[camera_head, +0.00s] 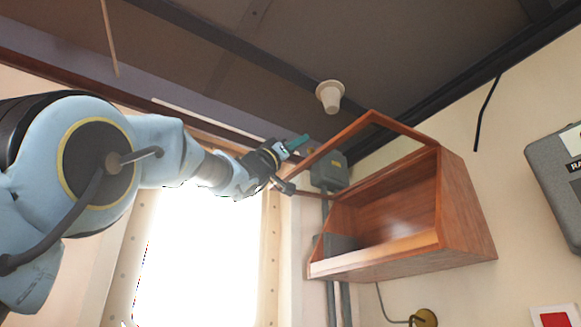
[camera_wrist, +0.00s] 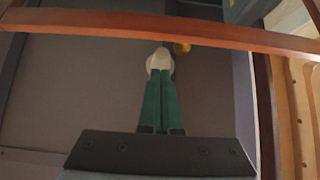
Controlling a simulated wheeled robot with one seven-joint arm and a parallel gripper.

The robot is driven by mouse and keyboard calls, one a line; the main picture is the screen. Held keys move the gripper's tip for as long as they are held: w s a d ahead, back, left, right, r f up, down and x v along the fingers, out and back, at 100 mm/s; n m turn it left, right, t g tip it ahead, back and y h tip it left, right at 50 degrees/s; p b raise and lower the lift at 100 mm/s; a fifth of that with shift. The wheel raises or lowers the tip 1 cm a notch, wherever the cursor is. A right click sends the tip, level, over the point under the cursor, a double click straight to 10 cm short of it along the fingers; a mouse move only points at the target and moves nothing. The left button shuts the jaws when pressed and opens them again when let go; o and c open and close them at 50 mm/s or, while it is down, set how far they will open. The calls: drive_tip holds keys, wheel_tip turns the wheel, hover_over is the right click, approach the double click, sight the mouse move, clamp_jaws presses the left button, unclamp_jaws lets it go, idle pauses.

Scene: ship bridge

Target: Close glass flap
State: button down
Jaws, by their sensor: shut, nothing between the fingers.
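The glass flap (camera_head: 372,117) is a wooden-framed panel raised open at the top of a wooden wall cabinet (camera_head: 465,205). Its frame sticks out to the left from the cabinet, and the cabinet's front is open. My gripper (camera_head: 303,140), with green fingers, is close to the flap's outer left part in the head view; I cannot tell whether it touches. In the wrist view my gripper (camera_wrist: 160,85) is shut and empty. The flap's frame (camera_wrist: 150,27) crosses the top of that view beyond the fingertips, and another wooden bar runs down the right. The glass itself is hard to make out.
A cone-shaped white ceiling lamp (camera_head: 330,95) hangs above the flap. A grey-green box (camera_head: 328,170) with conduits is on the wall left of the cabinet. A bright window (camera_head: 200,255) lies behind my arm. A grey panel (camera_head: 560,180) is at the right.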

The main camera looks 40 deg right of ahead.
drive_tip(key=shift+s+d+f+p, duration=0.1)
drive_tip(key=shift+d+f+p, duration=0.55)
drive_tip(key=shift+d+f, duration=0.5)
drive_tip(key=shift+d+r, duration=0.1)
drive_tip(key=shift+r, duration=0.05)
